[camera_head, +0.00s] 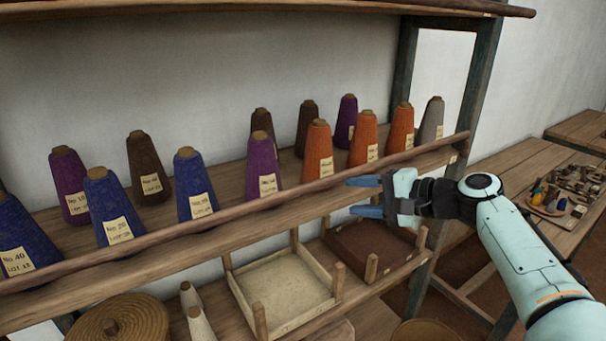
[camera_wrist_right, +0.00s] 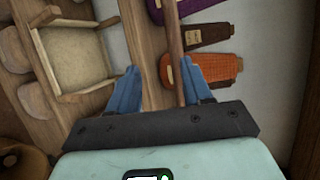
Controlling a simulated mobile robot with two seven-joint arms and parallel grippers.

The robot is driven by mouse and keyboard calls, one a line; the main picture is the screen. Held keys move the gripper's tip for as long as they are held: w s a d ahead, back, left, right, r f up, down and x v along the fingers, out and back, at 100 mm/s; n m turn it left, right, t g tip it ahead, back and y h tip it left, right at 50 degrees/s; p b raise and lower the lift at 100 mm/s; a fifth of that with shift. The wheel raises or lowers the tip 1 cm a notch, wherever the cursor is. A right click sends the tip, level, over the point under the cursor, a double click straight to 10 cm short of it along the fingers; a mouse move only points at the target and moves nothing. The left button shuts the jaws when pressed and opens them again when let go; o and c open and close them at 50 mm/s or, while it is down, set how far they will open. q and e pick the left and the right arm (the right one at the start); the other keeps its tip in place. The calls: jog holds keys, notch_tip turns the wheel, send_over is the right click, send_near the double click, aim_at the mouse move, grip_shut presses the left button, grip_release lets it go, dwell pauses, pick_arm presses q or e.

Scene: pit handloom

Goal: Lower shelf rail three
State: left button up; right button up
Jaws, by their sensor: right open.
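The rail (camera_head: 300,188) is a long brown wooden bar along the front of the shelf that holds the yarn cones. It runs from lower left to upper right and looks level with the lower part of the cones. My right gripper (camera_head: 366,196) is open and empty, its blue fingers pointing left at the shelf front, near the rail's right part. In the right wrist view the rail (camera_wrist_right: 172,35) passes between the open fingers (camera_wrist_right: 158,72), closer to the right finger. I cannot tell whether they touch. My left gripper is not in view.
Purple, blue, brown, orange and grey cones (camera_head: 317,152) stand behind the rail. Below are a pale tray (camera_head: 285,290), a dark tray (camera_head: 360,245) and a woven basket lid (camera_head: 118,320). A shelf post (camera_head: 483,75) and a side table (camera_head: 520,165) stand right.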

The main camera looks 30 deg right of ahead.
jog(key=x, duration=0.4)
jog(key=a+r+p+x, duration=0.1)
jog(key=x, duration=0.3)
jog(key=r+p+x, duration=0.1)
jog(key=x, duration=0.3)
jog(key=shift+w+a+r, duration=0.15)
jog(key=shift+r, duration=0.1)
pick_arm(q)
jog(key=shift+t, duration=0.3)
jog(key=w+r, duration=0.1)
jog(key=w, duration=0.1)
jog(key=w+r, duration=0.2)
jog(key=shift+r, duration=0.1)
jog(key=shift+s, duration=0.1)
pick_arm(e)
grip_shut()
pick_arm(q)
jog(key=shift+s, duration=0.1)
